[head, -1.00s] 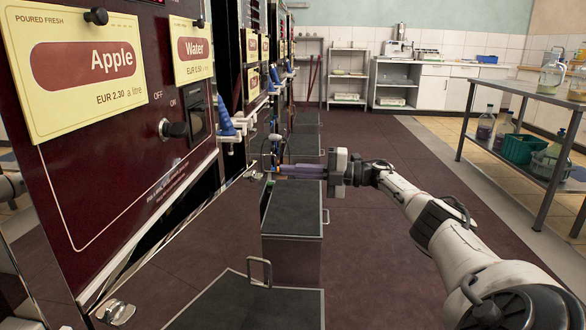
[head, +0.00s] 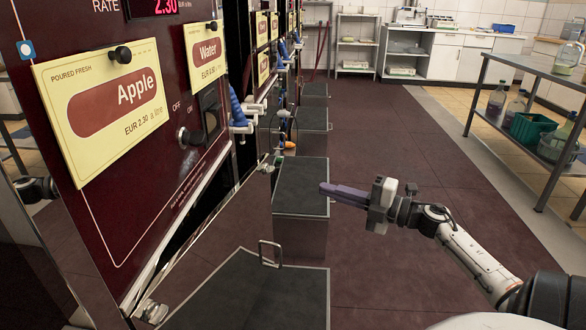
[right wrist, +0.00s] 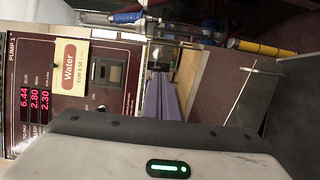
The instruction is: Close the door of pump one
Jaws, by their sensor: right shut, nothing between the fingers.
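The nearest pump (head: 105,215) stands at the left in the head view, a dark red cabinet with yellow Apple and Water cards. Below its panel, a shiny lower door (head: 215,238) shows its top edge standing out from the cabinet, with a dark gap (head: 178,252) behind it. The fingers also show in the right wrist view (right wrist: 160,98), before a pump with a Water card. My left gripper is not in view.
Dark-topped boxes stand along the pump row: a near one (head: 265,295) with a metal handle and a farther one (head: 302,185). A metal table (head: 535,85) with bottles and a green crate (head: 530,127) stands at the right. The red floor between is clear.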

